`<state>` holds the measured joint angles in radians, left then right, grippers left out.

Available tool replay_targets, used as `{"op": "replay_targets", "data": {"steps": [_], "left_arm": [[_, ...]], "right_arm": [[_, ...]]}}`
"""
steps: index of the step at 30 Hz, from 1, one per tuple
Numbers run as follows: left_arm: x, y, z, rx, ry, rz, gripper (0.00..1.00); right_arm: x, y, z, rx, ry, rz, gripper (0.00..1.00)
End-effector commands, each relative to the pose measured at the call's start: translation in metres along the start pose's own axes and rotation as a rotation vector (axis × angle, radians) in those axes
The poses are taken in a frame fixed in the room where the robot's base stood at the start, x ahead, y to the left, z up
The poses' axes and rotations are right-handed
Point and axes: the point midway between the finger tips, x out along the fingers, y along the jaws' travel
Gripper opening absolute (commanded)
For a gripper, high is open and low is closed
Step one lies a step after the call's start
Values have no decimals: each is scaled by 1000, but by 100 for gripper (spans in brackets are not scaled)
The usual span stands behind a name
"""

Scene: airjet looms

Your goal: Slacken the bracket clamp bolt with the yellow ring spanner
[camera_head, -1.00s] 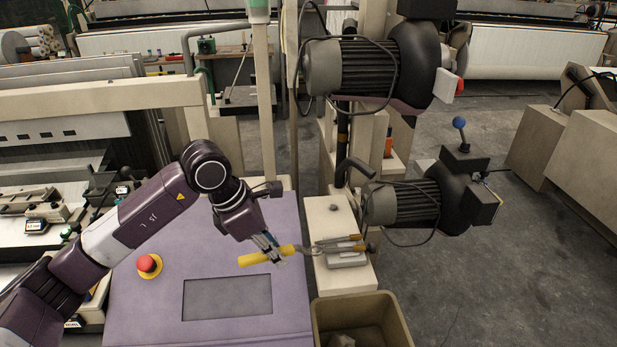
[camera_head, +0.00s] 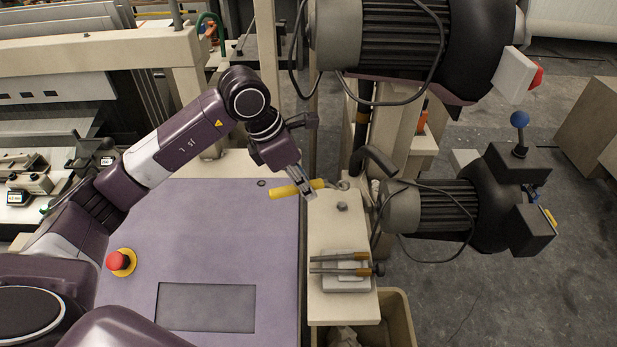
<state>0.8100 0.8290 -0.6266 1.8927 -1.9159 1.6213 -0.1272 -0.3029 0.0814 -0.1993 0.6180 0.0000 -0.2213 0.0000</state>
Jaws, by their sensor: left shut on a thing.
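The yellow ring spanner (camera_head: 284,192) is in my left gripper (camera_head: 304,190), which is shut on its yellow handle. The spanner lies roughly level, its metal ring end (camera_head: 342,185) pointing right, over or beside the back part of the cream ledge. A dark bolt head (camera_head: 342,207) stands on the cream ledge (camera_head: 322,225), just below the ring end in the picture. The ring appears apart from that bolt. I cannot tell whether it is the bracket clamp bolt. My right gripper is not in view.
Other tools with orange-brown handles (camera_head: 352,257) lie on the ledge's front part. A bin (camera_head: 398,318) stands below. Motors (camera_head: 432,207) with looping cables crowd the right side. A purple panel (camera_head: 200,225) bears a red button (camera_head: 118,260) and a dark screen (camera_head: 206,307).

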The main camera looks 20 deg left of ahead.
Motion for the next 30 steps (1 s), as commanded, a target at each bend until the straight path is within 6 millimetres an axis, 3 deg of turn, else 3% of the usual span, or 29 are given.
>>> {"op": "replay_targets", "data": {"steps": [5, 15, 23, 30], "left_arm": [[8, 0, -3, 0, -1, 0, 0], [32, 0, -13, -1, -1, 0, 0], [51, 0, -21, -1, 0, -1, 0], [47, 0, -19, 0, -2, 1, 0]], "right_arm": [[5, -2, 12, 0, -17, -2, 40], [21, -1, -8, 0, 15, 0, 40], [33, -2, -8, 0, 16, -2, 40], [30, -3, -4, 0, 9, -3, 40]]}}
